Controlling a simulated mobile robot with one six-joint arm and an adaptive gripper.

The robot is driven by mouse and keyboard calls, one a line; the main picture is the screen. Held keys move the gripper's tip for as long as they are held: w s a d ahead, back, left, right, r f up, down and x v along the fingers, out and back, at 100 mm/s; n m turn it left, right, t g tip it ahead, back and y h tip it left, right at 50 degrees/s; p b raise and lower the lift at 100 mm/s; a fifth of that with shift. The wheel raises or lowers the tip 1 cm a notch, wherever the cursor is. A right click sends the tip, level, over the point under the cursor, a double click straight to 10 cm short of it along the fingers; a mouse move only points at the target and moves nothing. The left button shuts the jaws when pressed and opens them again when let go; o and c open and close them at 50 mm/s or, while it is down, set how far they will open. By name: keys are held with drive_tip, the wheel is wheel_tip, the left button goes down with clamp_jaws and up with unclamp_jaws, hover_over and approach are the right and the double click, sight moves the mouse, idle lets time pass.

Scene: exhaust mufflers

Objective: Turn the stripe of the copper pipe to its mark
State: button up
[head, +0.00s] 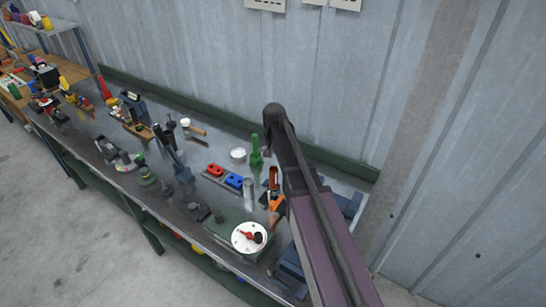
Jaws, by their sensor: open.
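A small copper-brown upright piece (273,178) stands on the workbench just left of my arm. It may be the copper pipe, but it is too small to be sure, and no stripe or mark can be made out on it. My arm reaches up from the bottom right, with a purple link and a dark upper end. It covers part of the bench beside the copper-brown piece. I cannot make out my gripper's fingers in this view.
A white dial with a red knob (249,237) sits on a green box at the front edge. Red (215,170) and blue (234,181) blocks, a white round dish (238,154) and a green upright tool (256,152) stand close by. The metal bench (199,193) is crowded leftward. A corrugated wall rises behind.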

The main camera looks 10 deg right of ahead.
sight(274, 169)
drive_tip(key=shift+f+b, duration=4.1)
drive_tip(key=shift+f, duration=0.3)
clamp_jaws()
drive_tip(key=shift+m, duration=1.8)
drive_tip(key=shift+s+m, duration=0.1)
drive_tip(key=shift+m, duration=0.2)
drive_tip(key=shift+m, duration=1)
drive_tip(key=shift+d+m, duration=0.1)
drive_tip(key=shift+m, duration=0.3)
